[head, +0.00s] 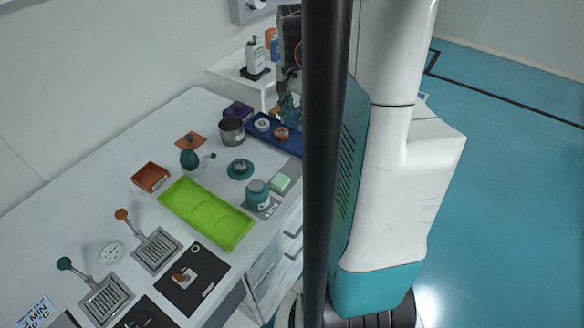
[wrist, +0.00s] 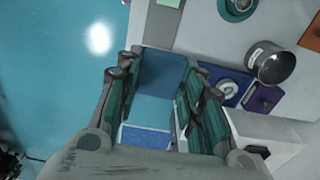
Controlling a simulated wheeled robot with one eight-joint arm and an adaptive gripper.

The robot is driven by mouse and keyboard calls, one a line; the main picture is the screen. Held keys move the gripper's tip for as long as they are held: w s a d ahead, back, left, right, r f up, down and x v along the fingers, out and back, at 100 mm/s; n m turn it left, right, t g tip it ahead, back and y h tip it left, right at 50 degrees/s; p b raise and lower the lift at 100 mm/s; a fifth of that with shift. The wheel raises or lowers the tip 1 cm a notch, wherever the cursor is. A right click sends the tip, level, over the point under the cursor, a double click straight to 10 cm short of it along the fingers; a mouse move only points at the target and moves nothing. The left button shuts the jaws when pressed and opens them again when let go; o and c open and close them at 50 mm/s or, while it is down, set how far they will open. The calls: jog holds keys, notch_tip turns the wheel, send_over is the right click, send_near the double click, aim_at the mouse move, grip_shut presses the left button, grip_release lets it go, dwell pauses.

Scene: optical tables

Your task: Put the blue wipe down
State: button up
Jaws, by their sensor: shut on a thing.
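The blue wipe (wrist: 162,72) shows in the wrist view as a flat dark blue piece between the fingertips of my gripper (wrist: 164,60). My gripper is shut on it, with teal finger pads on either side. In the head view my gripper (head: 288,106) is over the far right end of the bench, near the blue tray (head: 263,137); the wipe cannot be made out there. The dark column hides part of the arm and bench. A second blue patch with a white edge (wrist: 145,138) lies lower between the fingers; I cannot tell what it is.
The blue tray holds small round items. A metal pot (head: 231,131), purple bin (head: 238,110) and green tray (head: 205,213) are on the white bench. A side shelf (head: 235,68) carries bottles. Open floor (wrist: 60,50) lies beside the bench.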

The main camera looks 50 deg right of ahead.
aim_at(295, 168)
notch_tip(295, 168, down, 18)
jog(key=b, duration=0.6)
jog(key=shift+w+f, duration=0.1)
jog(key=shift+f, duration=0.05)
jog(key=shift+f, duration=0.1)
jog(key=shift+f+b, duration=0.3)
jog(key=shift+b, duration=0.15)
jog(key=o, duration=1)
jog(key=shift+s, duration=0.2)
jog(key=shift+w, duration=0.15)
